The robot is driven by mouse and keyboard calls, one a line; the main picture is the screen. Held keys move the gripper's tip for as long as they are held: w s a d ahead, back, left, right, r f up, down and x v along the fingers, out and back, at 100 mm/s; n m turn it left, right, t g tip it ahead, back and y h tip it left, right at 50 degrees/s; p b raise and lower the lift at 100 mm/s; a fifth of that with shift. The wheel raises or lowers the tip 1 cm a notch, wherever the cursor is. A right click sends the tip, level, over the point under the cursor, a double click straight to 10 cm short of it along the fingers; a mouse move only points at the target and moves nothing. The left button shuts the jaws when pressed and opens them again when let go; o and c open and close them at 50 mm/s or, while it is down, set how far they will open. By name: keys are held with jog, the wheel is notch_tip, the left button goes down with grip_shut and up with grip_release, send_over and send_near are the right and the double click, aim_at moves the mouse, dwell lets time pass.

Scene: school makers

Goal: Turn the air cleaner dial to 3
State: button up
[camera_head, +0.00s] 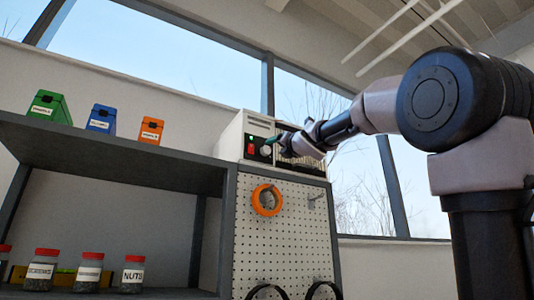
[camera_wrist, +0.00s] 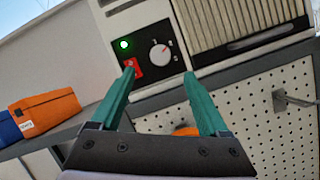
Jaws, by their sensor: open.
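The air cleaner (camera_head: 232,139) is a pale box on top of the shelf unit, with a black control panel and a vented grille. In the wrist view its panel shows a lit green light (camera_wrist: 124,44), a red switch (camera_wrist: 133,68) and a light grey round dial (camera_wrist: 160,55) with small marks around it. I cannot read the numbers or tell the dial's setting. My gripper (camera_wrist: 160,73) is open and empty, its two green fingers apart in front of the panel, with the dial showing between them. In the head view my gripper (camera_head: 268,141) is close to the panel's right part.
Green (camera_head: 49,107), blue (camera_head: 102,118) and orange (camera_head: 151,130) boxes stand on the shelf top to the left. Below the cleaner, a pegboard (camera_head: 285,235) holds an orange ring (camera_head: 266,200) and a hook (camera_head: 317,201). Labelled jars (camera_head: 89,271) stand on the lower shelf.

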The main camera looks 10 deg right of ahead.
aim_at(267, 150)
jog(key=x, duration=0.8)
jog(key=shift+w, duration=0.45)
grip_shut()
